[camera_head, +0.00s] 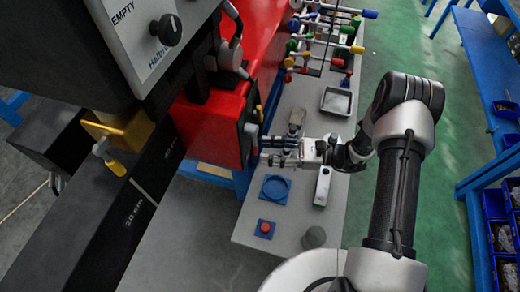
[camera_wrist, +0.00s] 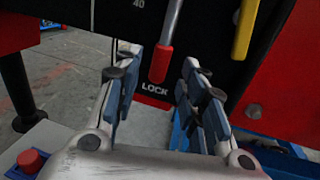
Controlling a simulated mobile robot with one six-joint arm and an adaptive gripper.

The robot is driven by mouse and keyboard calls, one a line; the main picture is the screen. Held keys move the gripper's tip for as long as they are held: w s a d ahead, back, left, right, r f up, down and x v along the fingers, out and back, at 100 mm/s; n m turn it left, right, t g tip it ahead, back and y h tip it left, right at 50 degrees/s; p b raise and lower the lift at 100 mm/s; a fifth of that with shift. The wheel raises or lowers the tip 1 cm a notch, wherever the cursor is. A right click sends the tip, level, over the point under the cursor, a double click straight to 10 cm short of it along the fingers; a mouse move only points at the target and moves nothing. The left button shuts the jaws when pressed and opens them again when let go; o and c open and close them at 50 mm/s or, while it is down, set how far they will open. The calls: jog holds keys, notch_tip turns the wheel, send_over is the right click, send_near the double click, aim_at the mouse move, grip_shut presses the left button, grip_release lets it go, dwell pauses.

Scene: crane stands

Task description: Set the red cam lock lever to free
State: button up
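In the wrist view, a lever with a red grip (camera_wrist: 161,64) hangs down from a grey shaft on a black panel, slightly tilted. My gripper (camera_wrist: 162,72) is open, one blue-padded finger on each side of the red grip in the picture. I see no clear contact with it. In the head view, my gripper (camera_head: 267,150) is at the side of the red machine (camera_head: 212,122). The lever is too small there to make out surely. Any FREE mark is not visible.
A yellow-gripped lever (camera_wrist: 245,28) is right of the red one. Several coloured-knob rods (camera_head: 330,45) stand behind.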

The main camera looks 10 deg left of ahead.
jog(key=a, duration=0.3)
jog(key=shift+s+a, duration=0.1)
jog(key=shift+a, duration=0.05)
grip_shut()
dwell(0.4)
dwell(0.3)
